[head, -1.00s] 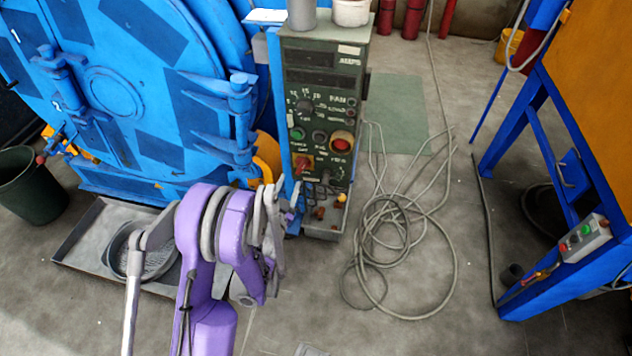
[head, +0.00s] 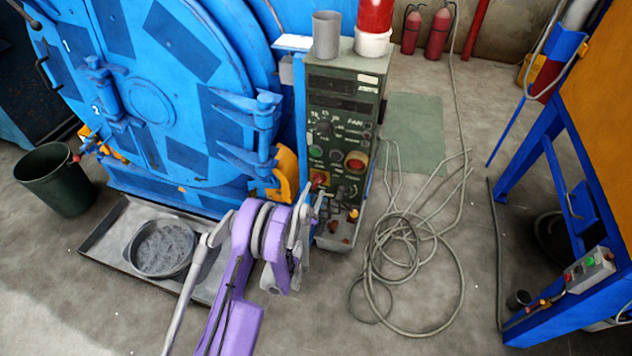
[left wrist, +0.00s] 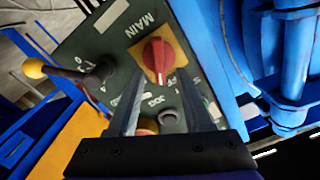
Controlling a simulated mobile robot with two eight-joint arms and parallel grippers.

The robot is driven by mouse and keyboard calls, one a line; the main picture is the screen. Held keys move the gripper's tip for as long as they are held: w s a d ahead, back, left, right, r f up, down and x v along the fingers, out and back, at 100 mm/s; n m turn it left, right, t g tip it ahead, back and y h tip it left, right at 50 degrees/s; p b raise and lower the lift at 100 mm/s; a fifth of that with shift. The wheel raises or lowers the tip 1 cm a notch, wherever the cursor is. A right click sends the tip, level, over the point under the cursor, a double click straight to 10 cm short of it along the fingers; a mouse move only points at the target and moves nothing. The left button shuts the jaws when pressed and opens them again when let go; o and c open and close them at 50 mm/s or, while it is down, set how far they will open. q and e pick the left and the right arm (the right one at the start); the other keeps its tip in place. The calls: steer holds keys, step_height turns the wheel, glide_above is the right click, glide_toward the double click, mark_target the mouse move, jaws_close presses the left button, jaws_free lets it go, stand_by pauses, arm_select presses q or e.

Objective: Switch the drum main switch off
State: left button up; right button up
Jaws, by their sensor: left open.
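The drum main switch (left wrist: 158,60) is a red rotary knob on a yellow square plate, under the word MAIN in the left wrist view. In the head view the switch (head: 319,179) is at the lower left of the dark green control panel (head: 341,110). My left gripper (left wrist: 160,82) is open and empty, its two fingers pointing at the panel with the tips close below the knob and to either side of it. I cannot tell whether they touch anything. In the head view my left arm hides much of its own gripper (head: 318,205). My right gripper is not in view.
A black lever with a yellow ball (left wrist: 34,68) sticks out beside the switch. The blue drum (head: 150,100) stands left of the panel. Looped cable (head: 410,250) lies on the floor to the right. A tray (head: 110,237) with a round pan is at lower left.

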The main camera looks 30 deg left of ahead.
mark_target(318, 184)
arm_select(q)
steer(key=shift+x, duration=1.95)
jaws_close()
